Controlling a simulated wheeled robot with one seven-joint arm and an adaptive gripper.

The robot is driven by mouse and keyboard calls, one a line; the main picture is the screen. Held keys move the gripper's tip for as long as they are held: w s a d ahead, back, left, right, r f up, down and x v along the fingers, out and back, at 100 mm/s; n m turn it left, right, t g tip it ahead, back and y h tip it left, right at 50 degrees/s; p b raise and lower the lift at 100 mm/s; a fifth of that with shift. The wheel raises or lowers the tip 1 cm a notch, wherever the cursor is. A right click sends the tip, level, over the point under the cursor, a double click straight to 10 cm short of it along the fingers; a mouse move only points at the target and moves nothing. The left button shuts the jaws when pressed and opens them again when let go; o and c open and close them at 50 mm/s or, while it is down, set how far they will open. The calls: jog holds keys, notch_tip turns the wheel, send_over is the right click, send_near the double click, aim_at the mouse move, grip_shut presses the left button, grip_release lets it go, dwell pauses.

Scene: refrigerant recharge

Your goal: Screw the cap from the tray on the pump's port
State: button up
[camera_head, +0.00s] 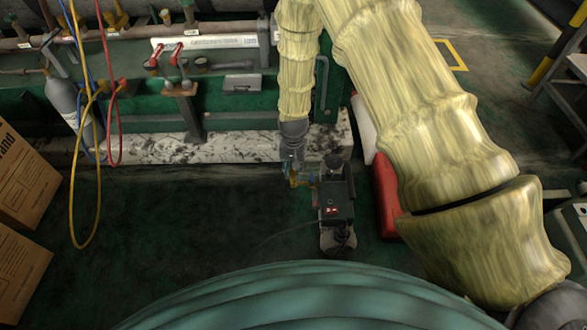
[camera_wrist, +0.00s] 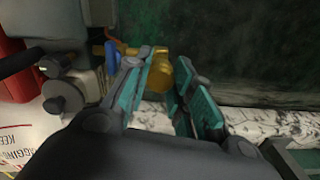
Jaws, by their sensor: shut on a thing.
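The pump (camera_head: 336,208) is a dark unit with a small red-lit panel, standing on the green floor at the picture's centre. Its brass port fittings (camera_head: 302,181) stick out on its left side. In the wrist view the pump (camera_wrist: 62,98) is at the left, with a brass fitting and a blue part (camera_wrist: 112,57) beside my fingers. My gripper (camera_head: 293,168) points down just left of the pump, at the fittings. In the wrist view its teal fingers (camera_wrist: 168,78) are shut on a brass-yellow cap (camera_wrist: 160,72). I cannot tell whether the cap touches the port.
A small grey tray-like piece (camera_head: 241,83) sits on the green machine base behind. A red tank (camera_head: 384,190) stands right of the pump. Yellow, red and blue hoses (camera_head: 88,130) hang at the left. Cardboard boxes (camera_head: 22,180) stand far left. The floor left of the pump is clear.

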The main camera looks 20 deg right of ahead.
jog(key=shift+f, duration=0.85)
dwell(0.6)
jog(key=shift+r+m, duration=0.15)
jog(key=shift+m, duration=0.15)
